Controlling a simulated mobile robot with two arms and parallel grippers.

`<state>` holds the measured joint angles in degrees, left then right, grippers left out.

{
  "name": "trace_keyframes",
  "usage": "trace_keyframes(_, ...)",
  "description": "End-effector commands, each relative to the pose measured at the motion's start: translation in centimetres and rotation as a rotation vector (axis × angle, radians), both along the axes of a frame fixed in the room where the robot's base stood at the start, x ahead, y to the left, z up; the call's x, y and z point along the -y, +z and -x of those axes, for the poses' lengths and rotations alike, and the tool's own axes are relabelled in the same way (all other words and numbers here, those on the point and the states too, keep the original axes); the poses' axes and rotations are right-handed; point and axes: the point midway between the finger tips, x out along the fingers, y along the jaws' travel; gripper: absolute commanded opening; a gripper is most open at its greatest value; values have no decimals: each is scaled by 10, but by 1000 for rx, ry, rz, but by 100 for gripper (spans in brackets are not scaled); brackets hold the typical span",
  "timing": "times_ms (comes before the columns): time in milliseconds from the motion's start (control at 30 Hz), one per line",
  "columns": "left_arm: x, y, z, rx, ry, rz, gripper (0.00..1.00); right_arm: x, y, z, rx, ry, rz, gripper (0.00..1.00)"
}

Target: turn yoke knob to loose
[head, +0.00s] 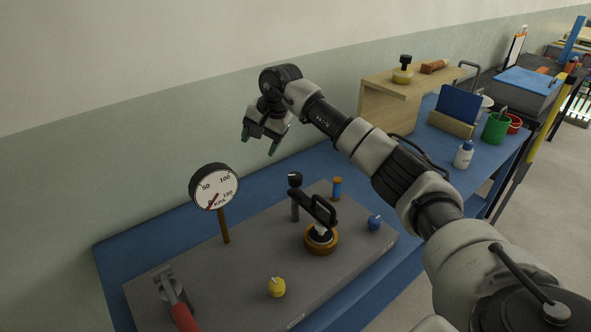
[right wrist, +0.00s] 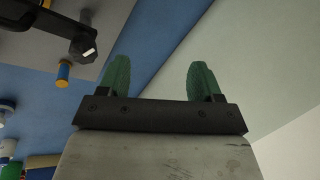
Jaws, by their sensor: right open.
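A dark knob (head: 295,180) tops a short post at the back end of a black yoke bar (head: 318,209); I take it to be the yoke knob. The bar reaches over a brass-coloured ring (head: 321,243) on a grey board. In the right wrist view the dark knob (right wrist: 83,46), with a white mark, shows at top left; its setting cannot be read. My right gripper (head: 260,140) is open and empty, high above and behind the board, apart from the knob. Its green fingers (right wrist: 160,76) point away from the wrist camera. My left gripper is not in view.
The grey board (head: 245,257) also carries a round gauge (head: 214,187), a red-handled lever (head: 183,316), a yellow knob (head: 277,287), a blue knob (head: 375,222) and an orange-blue post (head: 337,188). A wooden shelf (head: 392,97) stands to the right. The wall is close behind.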

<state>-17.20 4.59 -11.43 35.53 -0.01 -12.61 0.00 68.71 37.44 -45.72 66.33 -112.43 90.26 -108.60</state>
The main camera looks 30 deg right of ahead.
Motion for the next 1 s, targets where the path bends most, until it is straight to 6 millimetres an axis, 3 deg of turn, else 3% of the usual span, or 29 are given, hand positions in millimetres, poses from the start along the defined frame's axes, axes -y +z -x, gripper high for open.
trace_keyframes(33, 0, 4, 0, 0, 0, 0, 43, 23, 2, 11, -82, -38, 61, 65)
trace_keyframes(100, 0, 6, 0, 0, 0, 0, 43, 45, 2, 25, -177, -80, 124, 65)
trace_keyframes(233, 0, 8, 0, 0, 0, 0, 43, 67, 2, 41, -280, -126, 187, 65)
trace_keyframes(433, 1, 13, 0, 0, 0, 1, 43, 71, -14, 46, -307, -133, 200, 65)
trace_keyframes(800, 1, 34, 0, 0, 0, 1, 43, 70, -81, 46, -303, -131, 198, 65)
trace_keyframes(1000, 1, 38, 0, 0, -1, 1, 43, 70, -102, 45, -301, -132, 197, 65)
